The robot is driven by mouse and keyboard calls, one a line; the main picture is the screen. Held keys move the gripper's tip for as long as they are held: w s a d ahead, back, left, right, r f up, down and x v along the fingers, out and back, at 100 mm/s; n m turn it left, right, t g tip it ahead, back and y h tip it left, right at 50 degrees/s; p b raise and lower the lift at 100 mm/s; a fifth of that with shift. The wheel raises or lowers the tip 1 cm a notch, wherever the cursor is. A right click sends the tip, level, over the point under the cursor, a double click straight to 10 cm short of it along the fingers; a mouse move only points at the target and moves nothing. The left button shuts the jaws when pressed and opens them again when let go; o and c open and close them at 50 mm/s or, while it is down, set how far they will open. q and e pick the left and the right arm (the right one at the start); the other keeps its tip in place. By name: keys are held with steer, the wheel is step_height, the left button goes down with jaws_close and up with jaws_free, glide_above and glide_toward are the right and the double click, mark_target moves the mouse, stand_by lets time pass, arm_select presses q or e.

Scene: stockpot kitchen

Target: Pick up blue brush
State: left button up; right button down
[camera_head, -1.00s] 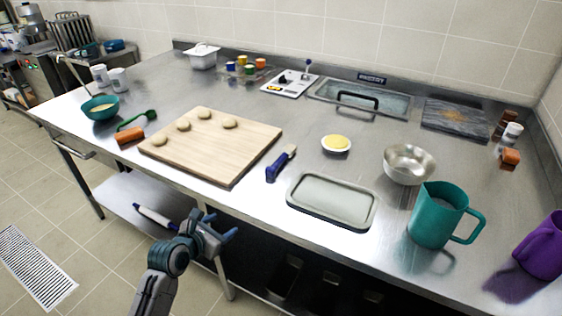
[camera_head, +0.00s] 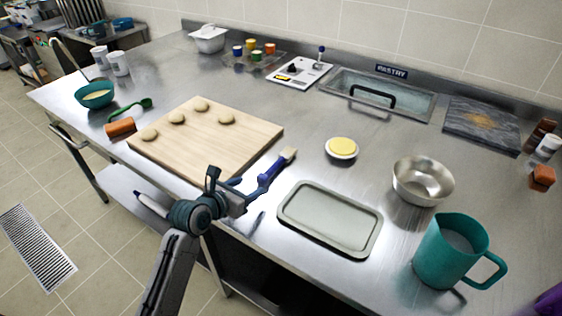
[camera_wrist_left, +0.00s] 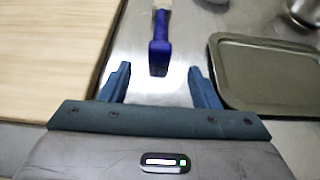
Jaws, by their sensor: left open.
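The blue brush (camera_head: 272,172) lies on the steel counter between the wooden board and the grey tray, its pale bristles pointing to the back. In the left wrist view its blue handle (camera_wrist_left: 160,52) points toward my left gripper (camera_wrist_left: 160,80), between and just beyond the fingertips. My left gripper (camera_head: 243,190) is open and empty at the near end of the handle, and its fingers partly overlap the handle in the head view. Whether it touches the brush I cannot tell. My right gripper is not in view.
The wooden board (camera_head: 245,138) with several dough balls is left of the brush. The grey tray (camera_head: 330,245) is close on its right. A yellow-filled bowl (camera_head: 341,149), a steel bowl (camera_head: 424,182) and a teal jug (camera_head: 455,250) stand further right.

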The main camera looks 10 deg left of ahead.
mark_target(260, 180)
arm_select(q)
steer(key=shift+x, duration=0.9)
steer(key=shift+w+d+f, duration=0.1)
steer(key=shift+w+d, duration=0.05)
steer(key=shift+w, duration=0.15)
steer(key=shift+w+d+f, duration=0.1)
steer(key=shift+w+f, duration=0.05)
steer(key=shift+w, duration=0.2)
steer(key=p+x, duration=0.1)
steer(key=x, duration=0.3)
steer(key=shift+w, duration=0.15)
steer(key=shift+w+d+f, duration=0.15)
steer(key=shift+w+f, duration=0.1)
steer(key=shift+s, duration=0.1)
steer(key=c, duration=1.2)
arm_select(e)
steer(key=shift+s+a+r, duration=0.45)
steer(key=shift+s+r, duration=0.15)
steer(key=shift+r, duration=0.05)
arm_select(q)
steer(key=shift+o, duration=0.2)
